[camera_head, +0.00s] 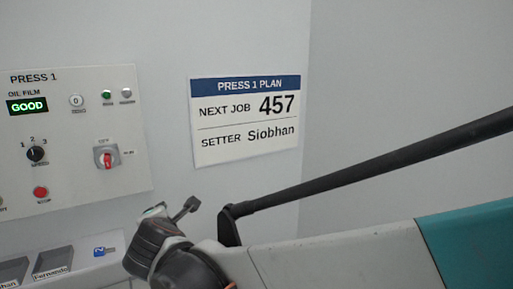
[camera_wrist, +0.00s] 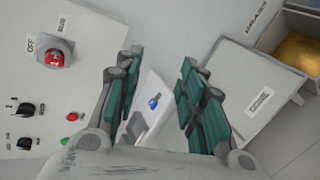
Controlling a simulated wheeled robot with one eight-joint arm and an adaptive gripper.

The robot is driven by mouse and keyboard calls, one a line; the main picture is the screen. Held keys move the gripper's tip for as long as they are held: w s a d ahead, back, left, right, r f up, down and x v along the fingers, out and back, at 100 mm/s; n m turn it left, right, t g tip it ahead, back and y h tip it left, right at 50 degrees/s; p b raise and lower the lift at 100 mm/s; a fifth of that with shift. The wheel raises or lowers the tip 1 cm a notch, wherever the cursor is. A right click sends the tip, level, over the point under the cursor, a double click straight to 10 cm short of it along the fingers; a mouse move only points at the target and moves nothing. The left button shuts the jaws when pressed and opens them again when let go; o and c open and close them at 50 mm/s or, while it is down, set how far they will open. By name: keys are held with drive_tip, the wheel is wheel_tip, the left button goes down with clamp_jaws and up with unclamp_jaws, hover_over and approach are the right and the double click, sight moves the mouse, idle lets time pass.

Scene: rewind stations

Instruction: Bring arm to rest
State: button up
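My gripper (camera_wrist: 161,60) shows in the wrist view with its two teal-padded fingers spread well apart. Nothing is between the fingers; a pale surface with a small blue mark shows behind the gap. In the head view my arm (camera_head: 340,262), grey and teal, reaches in from the lower right. Its dark wrist end (camera_head: 165,245) is at the bottom, below the panel and the plan sign. The fingers are mostly hidden in the head view. I see no contact between the gripper and anything.
The PRESS 1 panel (camera_head: 75,185) is on the wall at left, with a red rotary switch (camera_head: 106,157) and a green GOOD display (camera_head: 27,105). A plan sign (camera_head: 245,160) reads 457, Siobhan. Name-labelled trays (camera_head: 52,262) are lower left. A box with brownish contents (camera_wrist: 298,58) is right in the wrist view.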

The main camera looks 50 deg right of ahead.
drive_tip(key=s+a+f+m+g+y+b, duration=0.2)
drive_tip(key=s+a+f+m, duration=0.1)
drive_tip(key=s+f+m, duration=0.3)
drive_tip(key=s+a+f+m+g+y+b, duration=0.2)
drive_tip(key=s+a+f+m+y+b, duration=0.1)
drive_tip(key=s+f+m, duration=0.4)
drive_tip(key=s+m, duration=0.3)
drive_tip(key=s, duration=0.1)
drive_tip(key=shift+a+f+g+y, duration=0.15)
drive_tip(key=shift+a+g+y, duration=0.05)
drive_tip(key=shift+g+y, duration=0.1)
